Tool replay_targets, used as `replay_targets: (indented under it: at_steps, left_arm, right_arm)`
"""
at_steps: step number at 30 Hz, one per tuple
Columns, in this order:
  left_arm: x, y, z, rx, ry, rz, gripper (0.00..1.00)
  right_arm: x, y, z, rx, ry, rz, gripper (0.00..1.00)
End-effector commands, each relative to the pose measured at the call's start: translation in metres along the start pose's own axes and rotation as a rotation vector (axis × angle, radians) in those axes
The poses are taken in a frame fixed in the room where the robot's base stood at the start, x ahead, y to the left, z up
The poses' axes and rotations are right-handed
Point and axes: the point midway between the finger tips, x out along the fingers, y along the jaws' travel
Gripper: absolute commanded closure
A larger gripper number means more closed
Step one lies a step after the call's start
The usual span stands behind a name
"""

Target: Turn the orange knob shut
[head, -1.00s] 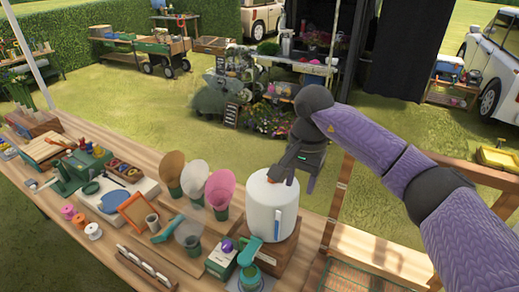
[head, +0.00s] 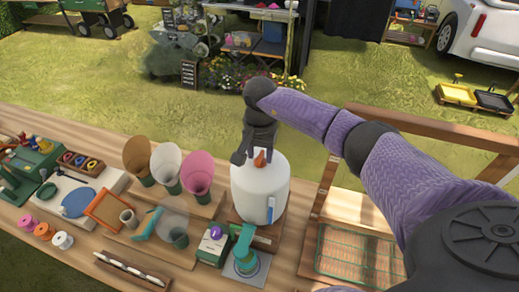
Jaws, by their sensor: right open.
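The orange knob (head: 260,158) sits on top of a white rounded tank (head: 259,192), which stands on a wooden base on the table. My right gripper (head: 255,158) is over the tank's top, pointing down with its dark fingers open around or right beside the knob. Whether the fingers touch the knob I cannot tell. My left gripper is not in view.
A teal device (head: 245,254) and a small green-and-white box (head: 213,243) stand in front of the tank. Brown, white and pink cones (head: 198,171) stand to its left. A wooden frame with green wire mesh (head: 352,255) lies to the right.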

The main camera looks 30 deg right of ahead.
Motion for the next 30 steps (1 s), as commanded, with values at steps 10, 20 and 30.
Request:
replay_targets:
  at_steps: [10,20,30]
  left_arm:
    - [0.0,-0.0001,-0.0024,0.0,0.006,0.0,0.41]
    - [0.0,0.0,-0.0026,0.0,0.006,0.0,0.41]
    - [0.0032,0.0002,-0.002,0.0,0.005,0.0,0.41]
  right_arm:
    - [0.0018,0.0,0.0,0.0,0.0,0.0,0.71]
    - [0.0015,-0.0001,0.0,0.0,0.0,0.0,1.0]
    - [0.0022,0.0001,-0.0002,0.054,0.001,0.0,1.0]
